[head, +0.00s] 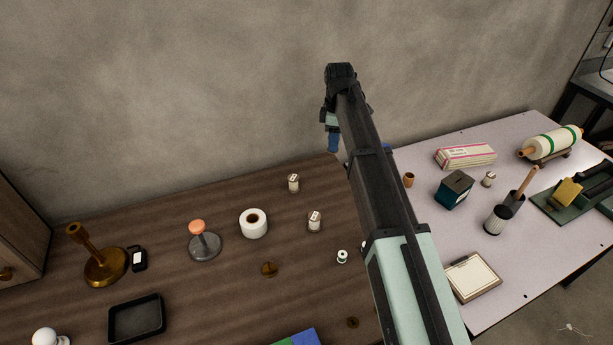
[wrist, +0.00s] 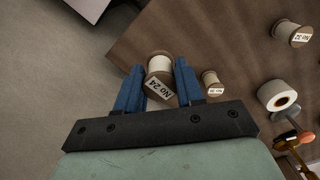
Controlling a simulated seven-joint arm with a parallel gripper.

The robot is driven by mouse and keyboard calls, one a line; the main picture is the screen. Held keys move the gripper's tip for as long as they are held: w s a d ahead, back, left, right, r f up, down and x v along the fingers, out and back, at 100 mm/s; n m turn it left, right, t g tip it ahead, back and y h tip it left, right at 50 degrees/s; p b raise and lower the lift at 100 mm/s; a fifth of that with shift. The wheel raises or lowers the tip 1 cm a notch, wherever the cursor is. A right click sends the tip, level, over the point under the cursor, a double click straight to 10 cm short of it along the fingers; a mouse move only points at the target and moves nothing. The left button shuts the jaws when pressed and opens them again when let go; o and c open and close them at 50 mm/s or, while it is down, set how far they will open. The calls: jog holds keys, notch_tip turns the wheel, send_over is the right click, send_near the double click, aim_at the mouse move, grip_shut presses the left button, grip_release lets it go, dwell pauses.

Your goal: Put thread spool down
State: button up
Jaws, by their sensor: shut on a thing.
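My gripper (wrist: 159,66) has blue fingers, shut on a thread spool (wrist: 160,64) with cream thread and a "No 24" label. In the head view the gripper (head: 333,142) is raised near the wall, above the back right corner of the wooden table (head: 170,210). The held spool is hidden there behind the arm. In the wrist view the spool shows against the table's edge and corner; its height above the surface is hard to tell.
Two labelled spools (head: 293,183) (head: 314,221) stand on the wooden table, with a white roll (head: 253,223) and a small green-ended spool (head: 342,256) nearby. A pale table (head: 420,195) on the right holds a dark box (head: 454,189) and a small brown cup (head: 409,179).

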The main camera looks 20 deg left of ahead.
jog(key=shift+f, duration=4.7)
jog(key=shift+f, duration=0.1)
jog(key=o, duration=1)
notch_tip(320, 180, up, 12)
jog(key=shift+r, duration=0.1)
